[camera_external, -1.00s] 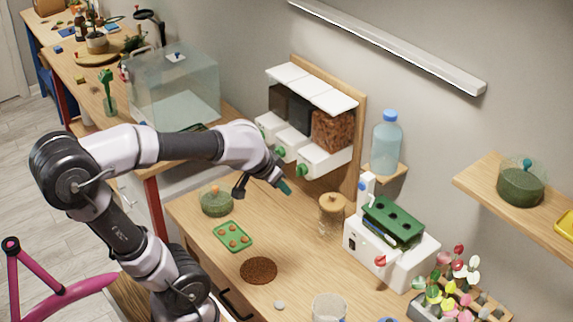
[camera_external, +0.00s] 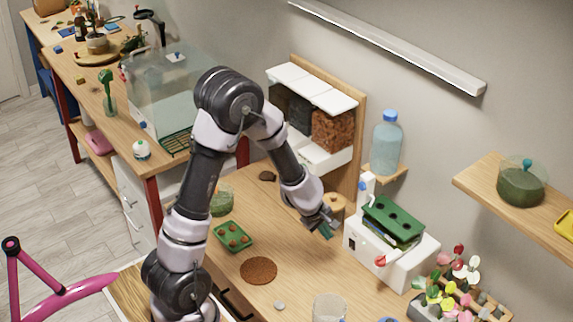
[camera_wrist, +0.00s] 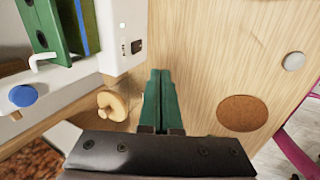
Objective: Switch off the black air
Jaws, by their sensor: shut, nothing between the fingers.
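The white machine (camera_external: 385,255) stands at the right of the bench, with a green slotted block (camera_external: 393,220) on top. A small black switch (camera_external: 352,244) sits on its left face. In the wrist view the black switch (camera_wrist: 138,46) shows on the white face (camera_wrist: 120,30), beside small dark marks. My gripper (camera_external: 325,232) has green fingers pressed together and empty. It is left of the machine, above the bench. In the wrist view my gripper (camera_wrist: 160,74) points just below and right of the switch, apart from it in the picture. I cannot tell its exact distance.
A jar with a round wooden lid (camera_wrist: 112,105) is close to my fingers. A blue-capped bottle (camera_external: 387,145) stands on a small shelf behind. A brown round mat (camera_external: 258,271) and a green tray (camera_external: 233,237) lie on the bench. A clear beaker (camera_external: 328,307) is in front.

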